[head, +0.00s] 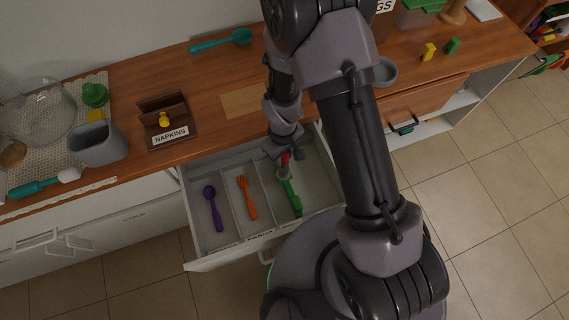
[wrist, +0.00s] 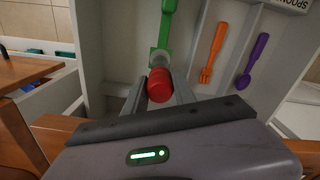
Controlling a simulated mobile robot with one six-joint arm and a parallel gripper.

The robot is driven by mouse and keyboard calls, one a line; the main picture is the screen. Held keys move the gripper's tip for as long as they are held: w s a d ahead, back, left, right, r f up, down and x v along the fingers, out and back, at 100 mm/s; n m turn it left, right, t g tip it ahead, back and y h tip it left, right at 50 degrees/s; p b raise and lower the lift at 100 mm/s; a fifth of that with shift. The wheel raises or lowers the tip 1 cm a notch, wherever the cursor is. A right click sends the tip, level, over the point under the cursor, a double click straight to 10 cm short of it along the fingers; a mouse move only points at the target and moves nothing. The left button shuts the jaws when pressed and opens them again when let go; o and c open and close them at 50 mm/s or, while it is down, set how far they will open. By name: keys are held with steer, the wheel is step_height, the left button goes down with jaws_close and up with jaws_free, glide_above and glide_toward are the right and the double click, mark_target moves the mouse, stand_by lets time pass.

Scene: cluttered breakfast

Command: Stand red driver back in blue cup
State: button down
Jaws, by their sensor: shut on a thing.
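My gripper (wrist: 158,92) is shut on a red, round-ended piece (wrist: 160,84), which looks like the red driver's handle seen nearly end-on. In the head view its red (head: 285,158) shows just below my gripper (head: 284,154), over the back of the open drawer's right compartment. The driver's shaft is hidden. A green utensil (head: 289,192) lies in that compartment, close to the red piece; I cannot tell whether they touch. No plainly blue cup shows. A grey-blue, open-topped container (head: 98,146) stands on the counter at left.
The open drawer (head: 221,255) also holds a purple spoon (head: 212,206) and an orange fork (head: 246,196) in separate compartments. A napkin holder (head: 166,121), a teal utensil (head: 222,41) and a grey bowl (head: 384,71) are on the counter. Bare wood lies behind the napkin holder.

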steer(key=shift+r+p, duration=0.6)
steer(key=shift+r, duration=0.4)
steer(key=w+d+r+m+p, duration=0.1)
steer(key=w+d+r+m, duration=0.2)
steer(key=w+d+r, duration=0.35)
steer(key=w+d+r+m, duration=0.2)
steer(key=w+d+r, duration=0.1)
steer(key=r, duration=0.6)
steer(key=w+a+r+n+p, duration=0.1)
steer(key=w+n+p, duration=0.4)
steer(key=w, duration=1)
steer(key=shift+a+r+p, duration=0.3)
steer(key=shift+r+p, duration=0.25)
steer(key=shift+p, duration=1.3)
steer(key=shift+f+b, duration=0.85)
steer(key=shift+f, duration=0.65)
